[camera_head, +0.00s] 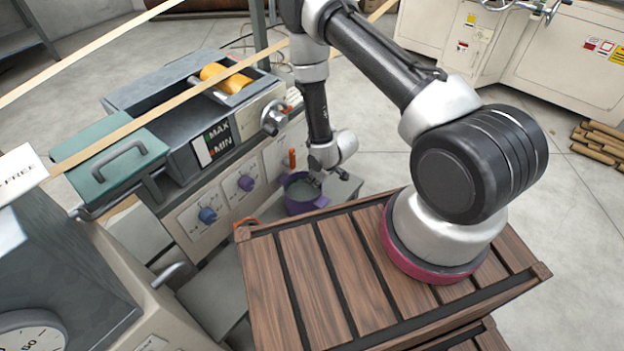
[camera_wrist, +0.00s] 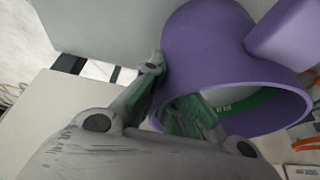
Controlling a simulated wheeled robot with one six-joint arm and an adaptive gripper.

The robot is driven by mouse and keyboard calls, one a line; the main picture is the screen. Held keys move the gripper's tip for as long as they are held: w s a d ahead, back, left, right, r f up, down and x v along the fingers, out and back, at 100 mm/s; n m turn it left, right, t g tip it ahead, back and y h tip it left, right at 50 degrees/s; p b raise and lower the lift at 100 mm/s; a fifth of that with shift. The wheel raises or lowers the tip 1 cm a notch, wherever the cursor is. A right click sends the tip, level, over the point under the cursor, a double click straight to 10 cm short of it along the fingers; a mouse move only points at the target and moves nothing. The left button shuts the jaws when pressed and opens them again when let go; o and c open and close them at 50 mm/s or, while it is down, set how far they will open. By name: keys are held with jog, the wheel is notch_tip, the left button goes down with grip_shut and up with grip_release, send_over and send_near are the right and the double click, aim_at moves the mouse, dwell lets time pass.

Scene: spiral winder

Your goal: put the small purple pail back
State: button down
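The small purple pail (camera_head: 304,201) is beside the front of the grey machine, just past the far edge of the wooden crate, with its mouth facing up. In the wrist view the pail (camera_wrist: 205,45) fills the upper right, with a pale and green interior. My gripper (camera_head: 315,180) is at the pail's rim. In the wrist view my gripper (camera_wrist: 172,92) has one finger against the outside wall and the other inside the mouth, and looks shut on the wall. The pail's underside is hidden, so I cannot tell whether it rests on the grey surface.
The slatted wooden crate (camera_head: 330,270) is in front of the pail. The machine's panel has a blue knob (camera_head: 208,215), a purple knob (camera_head: 246,183) and an orange-handled part (camera_head: 292,158). A grey ledge (camera_head: 342,188) is right of the pail. Open floor lies farther right.

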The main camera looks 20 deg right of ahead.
jog(key=c, duration=2.2)
grip_release()
jog(key=shift+f, duration=0.15)
jog(key=o, duration=0.6)
jog(key=shift+c, duration=0.2)
